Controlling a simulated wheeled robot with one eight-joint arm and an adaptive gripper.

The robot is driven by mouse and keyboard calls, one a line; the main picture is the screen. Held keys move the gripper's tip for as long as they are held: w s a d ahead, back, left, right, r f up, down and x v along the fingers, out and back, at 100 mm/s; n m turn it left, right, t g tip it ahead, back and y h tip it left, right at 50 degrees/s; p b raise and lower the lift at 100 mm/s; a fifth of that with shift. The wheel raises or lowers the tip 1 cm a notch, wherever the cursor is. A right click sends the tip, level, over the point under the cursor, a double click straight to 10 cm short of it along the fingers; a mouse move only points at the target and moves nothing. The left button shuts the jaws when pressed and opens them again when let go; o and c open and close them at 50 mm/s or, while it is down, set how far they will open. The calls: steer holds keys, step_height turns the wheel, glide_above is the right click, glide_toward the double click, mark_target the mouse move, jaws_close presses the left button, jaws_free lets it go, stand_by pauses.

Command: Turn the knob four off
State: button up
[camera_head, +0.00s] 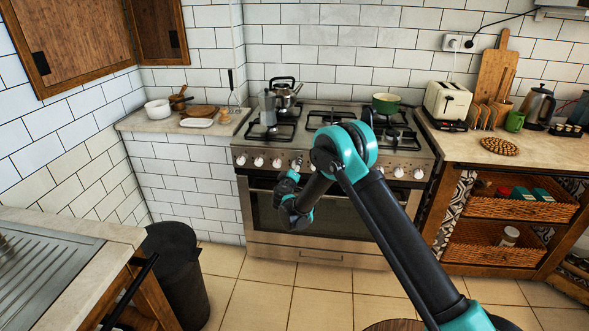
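The stove (318,256) stands against the tiled wall, with a row of white knobs along its steel front panel. Several knobs show left of my arm, among them the leftmost knob (241,160) and the third from the left (276,163). More knobs, such as the rightmost one (418,174), show right of my arm. My arm hides the middle of the row. My gripper (297,164) is at the panel, at or just in front of the fourth knob position from the left. Its fingers are small and dark, so contact and opening cannot be told.
A moka pot (268,107), a kettle (284,94) and a green pot (386,103) are on the stove top. A counter with a toaster (447,101) is at right. A black bin (177,270) and sink counter are at left. Tiled floor (285,292) before the stove is open.

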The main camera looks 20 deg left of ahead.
steer(key=shift+s, duration=0.1)
steer(key=v, duration=1.1)
steer(key=shift+s+d, duration=0.15)
steer(key=shift+s, duration=0.25)
